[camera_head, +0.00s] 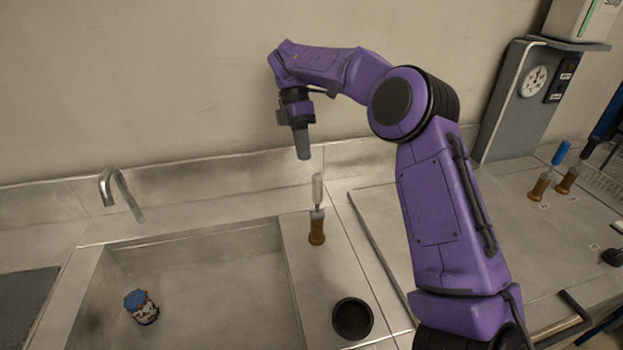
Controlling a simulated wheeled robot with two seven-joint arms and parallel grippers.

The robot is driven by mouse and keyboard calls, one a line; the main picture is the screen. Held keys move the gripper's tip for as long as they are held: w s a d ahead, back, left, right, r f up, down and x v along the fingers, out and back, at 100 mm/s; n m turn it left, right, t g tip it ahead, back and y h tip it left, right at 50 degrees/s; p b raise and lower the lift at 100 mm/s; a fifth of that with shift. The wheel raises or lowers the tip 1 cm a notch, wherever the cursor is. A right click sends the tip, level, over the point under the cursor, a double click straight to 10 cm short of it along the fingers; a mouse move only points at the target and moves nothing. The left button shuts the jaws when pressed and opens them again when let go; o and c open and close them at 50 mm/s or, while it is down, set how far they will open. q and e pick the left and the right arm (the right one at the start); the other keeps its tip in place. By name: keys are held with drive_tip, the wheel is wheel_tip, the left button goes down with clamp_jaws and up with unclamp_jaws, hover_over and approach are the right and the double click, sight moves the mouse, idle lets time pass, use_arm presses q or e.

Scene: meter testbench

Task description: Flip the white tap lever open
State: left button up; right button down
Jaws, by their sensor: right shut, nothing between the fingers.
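The white tap lever (317,187) stands up from a brown tap body (317,228) on the counter strip at the right of the sink. My right gripper (303,156) is shut and empty and points down. In the picture its tip is just above and left of the top of the lever, with a small gap between them. The depth between the two is hard to tell. My left gripper is not in the view.
The sink (200,255) holds a small blue-capped jar (141,306). A metal spout (121,193) stands behind it. A black round cup (352,318) sits in front of the tap. Blue-levered taps (560,153) and a gauge panel (533,82) are at the right.

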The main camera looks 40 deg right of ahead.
sight(317, 198)
drive_tip(key=s+f, duration=0.1)
drive_tip(key=s+a, duration=0.1)
drive_tip(key=s, duration=0.1)
drive_tip(key=s+f, duration=0.1)
drive_tip(key=s, duration=0.1)
drive_tip(key=shift+a+f+p, duration=0.3)
drive_tip(key=shift+a+p, duration=0.05)
drive_tip(key=shift+a, duration=0.05)
drive_tip(key=shift+w, duration=0.1)
